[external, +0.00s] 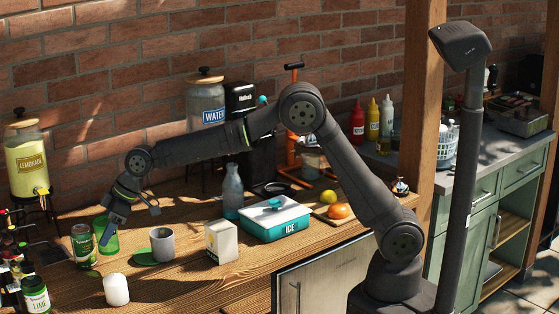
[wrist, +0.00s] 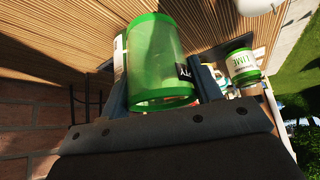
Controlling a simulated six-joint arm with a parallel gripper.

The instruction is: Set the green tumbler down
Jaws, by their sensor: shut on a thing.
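The green tumbler (external: 107,237) is a translucent green cup near the left end of the wooden table. My gripper (external: 112,217) reaches down to it from above and is shut on it. In the wrist view, the tumbler (wrist: 157,62) sits between the two fingers of my gripper (wrist: 158,88), with its rim towards the camera and a small black label on its side. I cannot tell whether its bottom touches the table.
A green can (external: 83,246) stands close left of the tumbler. A grey cup (external: 162,244) is to its right, by a green disc (external: 145,259). A white cylinder (external: 116,289) and a lime jar (external: 36,296) are in front. A white box (external: 221,242) stands further right.

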